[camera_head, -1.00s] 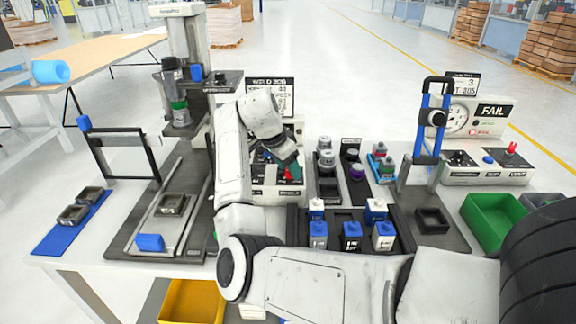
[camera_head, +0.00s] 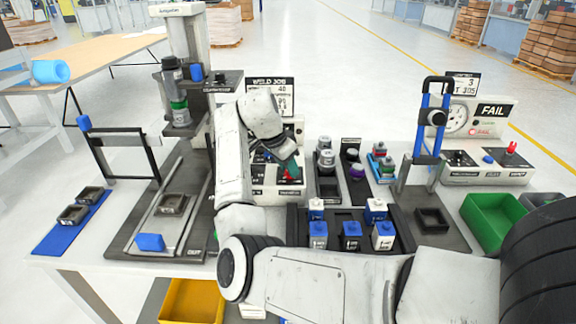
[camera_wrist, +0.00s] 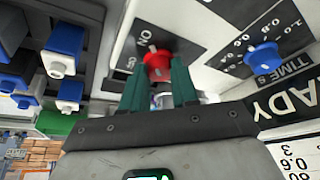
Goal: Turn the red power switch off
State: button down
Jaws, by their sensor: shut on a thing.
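The red switch (camera_wrist: 157,65) is a round knob on the light panel of the weld controller (camera_head: 257,172), with an "ON" label beside it in the wrist view. In the head view, a little of the red switch (camera_head: 290,175) shows below my gripper (camera_head: 291,168). My gripper's two green fingers (camera_wrist: 158,72) stand on either side of the knob in the wrist view and are shut on it. The far side of the knob and the exact finger contact are partly hidden.
A blue TIME knob (camera_wrist: 263,58) sits beside the red one on the same panel. A tester marked FAIL (camera_head: 492,112), with another red knob (camera_head: 511,147), stands at the right. Blue-and-white blocks stand in a black tray (camera_head: 335,245) nearby. The press column (camera_head: 190,60) is left of my arm.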

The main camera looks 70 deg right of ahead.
jog(key=shift+r+n+p, duration=0.15)
jog(key=shift+n+p, duration=0.15)
jog(key=shift+p, duration=0.1)
jog(key=n+p, duration=0.1)
jog(key=n+t+p, duration=0.1)
jog(key=n+p, duration=0.1)
jog(key=shift+s+r+h, duration=0.15)
jog(key=shift+s+h, duration=0.05)
jog(key=shift+h, duration=0.1)
jog(key=n+t+p, duration=0.1)
jog(key=n+p, duration=0.2)
jog(key=p, duration=0.1)
jog(key=n+t+p, duration=0.1)
jog(key=n+p, duration=0.2)
jog(key=shift+s+t+p, duration=0.15)
jog(key=shift+t+p, duration=0.2)
jog(key=shift+t, duration=0.05)
jog(key=n+t+p, duration=0.1)
jog(key=n+p, duration=0.2)
jog(key=shift+s+d+n+y, duration=0.1)
jog(key=shift+n+y, duration=0.3)
jog(key=shift+f+n+t+y+p, duration=0.1)
jog(key=shift+n+t+y+p, duration=0.25)
jog(key=shift+n, duration=0.8)
jog(key=shift+f+n+t+y+p, duration=0.1)
jog(key=shift+n+t+y+p, duration=0.25)
jog(key=shift+n, duration=0.8)
jog(key=c, duration=0.9)
grip_release()
jog(key=shift+f, duration=0.1)
